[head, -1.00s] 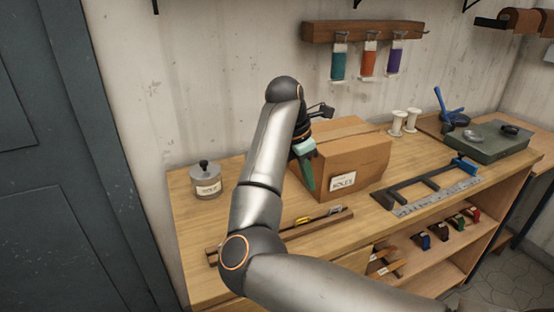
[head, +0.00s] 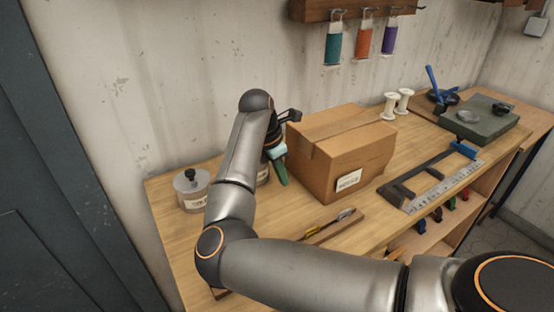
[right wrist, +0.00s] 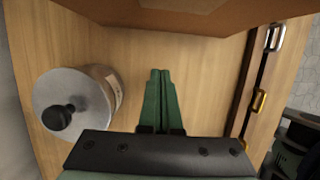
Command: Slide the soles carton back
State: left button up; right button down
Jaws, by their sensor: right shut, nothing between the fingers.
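The soles carton (head: 318,170) is a closed brown box with a white label on its front, standing on the wooden workbench (head: 183,243). Its lower edge also shows along the top of the right wrist view (right wrist: 200,18). My right gripper (head: 281,175) is at the carton's left side, green fingers pointing down. In the right wrist view its fingers (right wrist: 160,98) are pressed together and empty, with bench wood visible between their tips and the carton. Whether they touch the carton elsewhere I cannot tell. My left gripper is not in view.
A lidded jar (head: 192,190) stands left of the gripper; another labelled thing is partly hidden behind it. A tool strip (head: 335,226) lies in front of the carton. White spools (head: 390,106) stand behind right, and a blue-handled tool (head: 430,175) lies right.

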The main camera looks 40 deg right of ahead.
jog(key=shift+x, duration=1.05)
jog(key=shift+s+d+p, duration=0.1)
jog(key=shift+d+p, duration=0.35)
jog(key=shift+d, duration=0.8)
jog(key=shift+d+f, duration=0.1)
jog(key=shift+d, duration=0.65)
